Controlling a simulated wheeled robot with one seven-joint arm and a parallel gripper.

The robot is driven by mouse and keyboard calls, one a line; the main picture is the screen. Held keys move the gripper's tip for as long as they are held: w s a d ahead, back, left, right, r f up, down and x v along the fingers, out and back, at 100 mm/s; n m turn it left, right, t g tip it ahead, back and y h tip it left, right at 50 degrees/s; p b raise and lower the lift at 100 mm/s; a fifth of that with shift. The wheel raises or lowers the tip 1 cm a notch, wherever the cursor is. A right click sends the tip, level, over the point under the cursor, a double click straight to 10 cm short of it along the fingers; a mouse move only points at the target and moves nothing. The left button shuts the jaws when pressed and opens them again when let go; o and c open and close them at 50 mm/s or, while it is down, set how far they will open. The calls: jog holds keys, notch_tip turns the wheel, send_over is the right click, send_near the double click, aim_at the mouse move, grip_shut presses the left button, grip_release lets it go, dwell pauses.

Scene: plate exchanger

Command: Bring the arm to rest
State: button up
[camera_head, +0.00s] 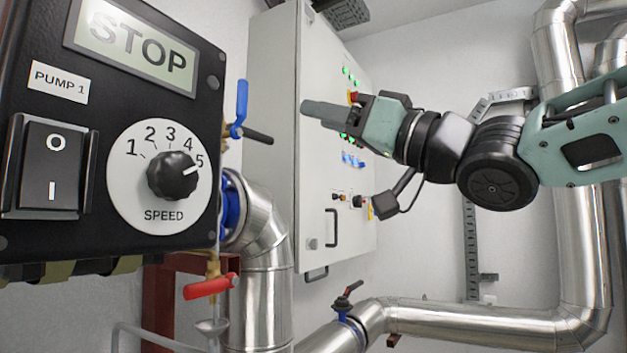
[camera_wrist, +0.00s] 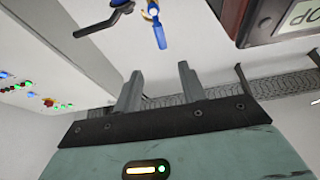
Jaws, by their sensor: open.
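My gripper (camera_head: 325,112) is held up in the air at the centre right of the head view, its fingers pointing left in front of the grey cabinet. In the wrist view my gripper (camera_wrist: 160,82) shows two grey fingers standing apart with nothing between them. It touches nothing that I can see. My arm reaches in from the right edge of the head view.
A black pump panel (camera_head: 100,110) stands close at left, with a STOP display (camera_head: 138,42), a rocker switch (camera_head: 50,165) and a speed knob (camera_head: 172,176) pointing to 5. A grey cabinet (camera_head: 275,80) stands behind. Blue (camera_head: 241,102) and red (camera_head: 208,287) valve handles and metal pipes (camera_head: 470,325) surround the area.

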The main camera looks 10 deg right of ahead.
jog(key=w+a+f+m+h, duration=0.15)
jog(key=f+h, duration=0.25)
jog(key=f, duration=0.4)
jog(key=w+f+m+h, duration=0.3)
jog(key=f, duration=0.4)
jog(key=s+f+g+h, duration=0.2)
jog(key=f+h, duration=0.1)
jog(key=f, duration=0.6)
jog(key=s+f+g+h, duration=0.2)
jog(key=s+f, duration=0.1)
jog(key=f, duration=0.6)
jog(key=s+d+f+n+g+h, duration=0.1)
jog(key=s+d+f+g+h, duration=0.1)
jog(key=s+f+g, duration=0.3)
jog(key=s+d+f+n+g+h, duration=0.1)
jog(key=s+d+f+g+h, duration=0.2)
jog(key=s+f, duration=0.9)
jog(key=shift+s+d+g, duration=0.9)
jog(key=shift+s+d, duration=0.05)
jog(key=shift+d, duration=0.05)
jog(key=shift+r, duration=0.1)
